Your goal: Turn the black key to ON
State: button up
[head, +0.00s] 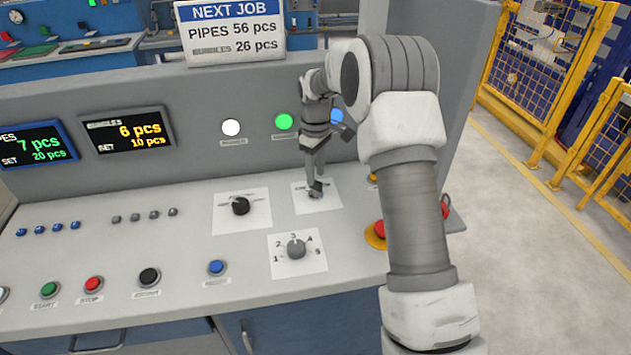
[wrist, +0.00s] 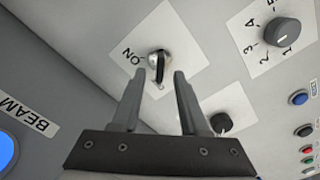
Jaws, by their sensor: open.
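The black key (wrist: 160,68) stands in a round silver lock on a white label plate (wrist: 185,38), seen in the wrist view. The word ON with a short dash is printed left of the lock there. The key's black edge runs up and down in the picture, not toward the ON dash. My gripper (wrist: 158,76) is open, its two fingers on either side of the key's near end, with gaps visible; contact cannot be told. In the head view my gripper (head: 315,186) points down at the plate (head: 329,201) and mostly hides the key.
A black selector knob (head: 240,206) is left of the key plate, and a grey numbered dial (head: 296,248) is in front. A red emergency button (head: 379,229) is to the right, close to my arm. The upright panel with lamps (head: 284,121) rises behind.

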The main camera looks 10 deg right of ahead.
aim_at(316, 180)
jog(key=shift+f, duration=1.7)
grip_shut()
